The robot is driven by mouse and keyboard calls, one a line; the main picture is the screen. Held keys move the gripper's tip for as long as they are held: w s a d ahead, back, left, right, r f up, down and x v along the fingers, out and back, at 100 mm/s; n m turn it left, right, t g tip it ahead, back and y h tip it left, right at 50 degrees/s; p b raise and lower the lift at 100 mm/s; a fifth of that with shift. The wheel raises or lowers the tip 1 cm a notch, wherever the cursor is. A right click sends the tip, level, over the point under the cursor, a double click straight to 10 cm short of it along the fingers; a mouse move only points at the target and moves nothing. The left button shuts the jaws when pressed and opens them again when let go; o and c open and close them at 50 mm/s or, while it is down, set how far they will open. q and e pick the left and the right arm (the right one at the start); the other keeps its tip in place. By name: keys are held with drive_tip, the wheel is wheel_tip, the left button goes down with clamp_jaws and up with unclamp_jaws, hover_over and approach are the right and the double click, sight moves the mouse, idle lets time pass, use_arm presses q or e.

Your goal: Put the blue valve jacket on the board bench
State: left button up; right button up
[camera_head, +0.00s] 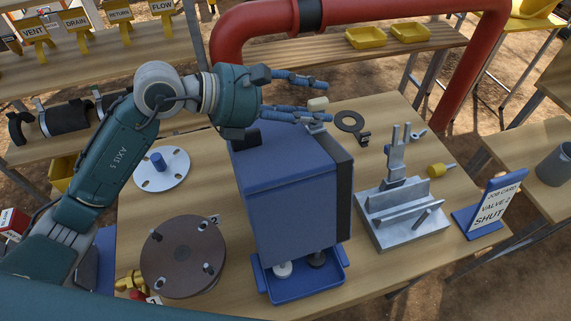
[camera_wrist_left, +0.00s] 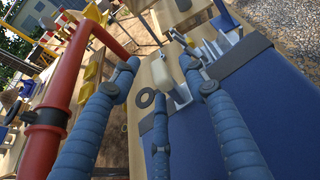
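The blue valve jacket (camera_head: 285,200) looks like an upright blue box with a dark strap down its right side. It stands in a blue tray (camera_head: 300,291) on the middle wooden bench (camera_head: 375,275). Its blue top also shows in the left wrist view (camera_wrist_left: 265,115). A pale block (camera_head: 317,104) sticks up at its far top edge. My left gripper (camera_head: 327,101) is above that edge, its blue fingers spread. In the left wrist view the pale block (camera_wrist_left: 163,75) appears between the fingers; contact is unclear. My right gripper is not in view. I cannot tell which bench is the board bench.
A brown disc (camera_head: 183,256), a white flange (camera_head: 161,169), a metal fixture (camera_head: 405,205) and a job card stand (camera_head: 487,205) surround the jacket. A red pipe (camera_head: 225,35) arches behind. A bench at back left (camera_head: 105,50) carries yellow signs. Another bench (camera_head: 525,150) stands right.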

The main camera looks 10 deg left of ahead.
use_arm(q)
drive_tip(key=shift+s+a+r, duration=0.1)
drive_tip(key=shift+s+a, duration=0.05)
drive_tip(key=c, duration=0.8)
clamp_jaws()
